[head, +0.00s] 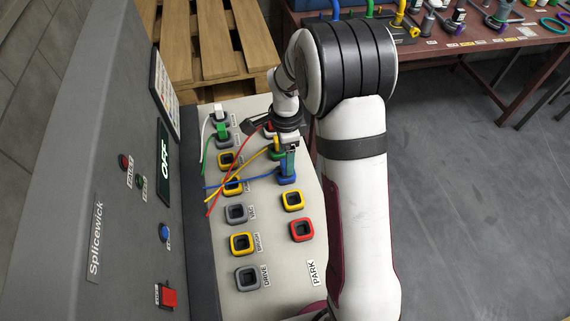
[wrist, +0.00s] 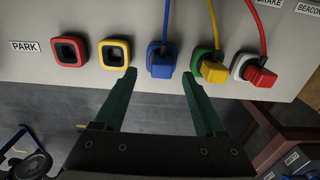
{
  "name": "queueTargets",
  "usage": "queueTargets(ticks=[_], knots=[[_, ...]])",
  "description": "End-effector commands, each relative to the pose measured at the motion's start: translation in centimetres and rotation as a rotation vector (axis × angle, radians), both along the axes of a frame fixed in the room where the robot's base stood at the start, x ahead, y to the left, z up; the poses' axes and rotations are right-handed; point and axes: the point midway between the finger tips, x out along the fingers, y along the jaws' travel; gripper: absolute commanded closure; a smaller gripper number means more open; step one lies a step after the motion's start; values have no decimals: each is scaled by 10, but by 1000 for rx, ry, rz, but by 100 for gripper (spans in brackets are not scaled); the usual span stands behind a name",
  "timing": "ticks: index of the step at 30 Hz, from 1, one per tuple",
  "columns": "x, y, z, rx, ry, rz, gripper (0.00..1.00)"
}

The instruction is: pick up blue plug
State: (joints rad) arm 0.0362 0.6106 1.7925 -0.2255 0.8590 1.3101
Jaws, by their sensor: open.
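The blue plug (wrist: 162,67) sits in a blue-rimmed socket (wrist: 153,50) on the sloping panel, with a blue cable running up from it in the wrist view. My gripper (wrist: 159,76) is open, with one green finger to the left of the plug and the other to the right; gaps show on both sides. In the head view my gripper (head: 288,152) is right at the blue socket (head: 287,177), and it largely hides the plug there. The blue cable (head: 240,184) runs left across the panel.
A yellow plug (wrist: 214,71) in a green socket and a red plug (wrist: 261,77) in a white socket stand right of the blue one. Empty yellow (wrist: 115,53) and red (wrist: 69,50) sockets lie left. A grey cabinet (head: 70,140) rises beside the panel (head: 275,265).

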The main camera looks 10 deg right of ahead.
Motion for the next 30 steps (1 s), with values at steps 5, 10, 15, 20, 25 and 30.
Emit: queueTargets(ticks=[5,10,15,20,25,30], knots=[[2,0,-33,0,3,-1,28],[3,0,-38,0,0,0,28],[3,0,-38,0,0,0,42],[3,0,-37,0,0,0,71],[3,0,-37,0,0,0,100],[3,0,-37,0,0,0,100]])
